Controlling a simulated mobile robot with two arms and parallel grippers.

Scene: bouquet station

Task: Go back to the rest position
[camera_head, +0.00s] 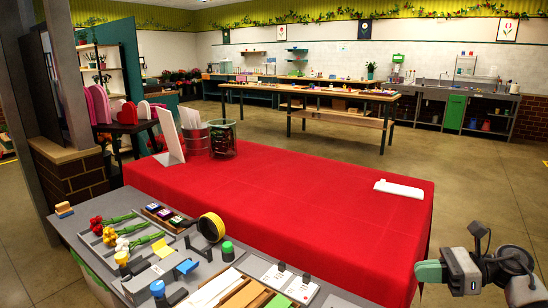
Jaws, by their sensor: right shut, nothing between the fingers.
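My right gripper (433,269) comes in at the lower right corner. It is shut and empty, held beside the right end of the red-covered table (290,195), apart from the cloth. My left gripper is out of view.
A grey workbench (80,232) at the front left holds flowers (121,241), a yellow tape roll (211,227) and small tools. A white block (398,190) lies right.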

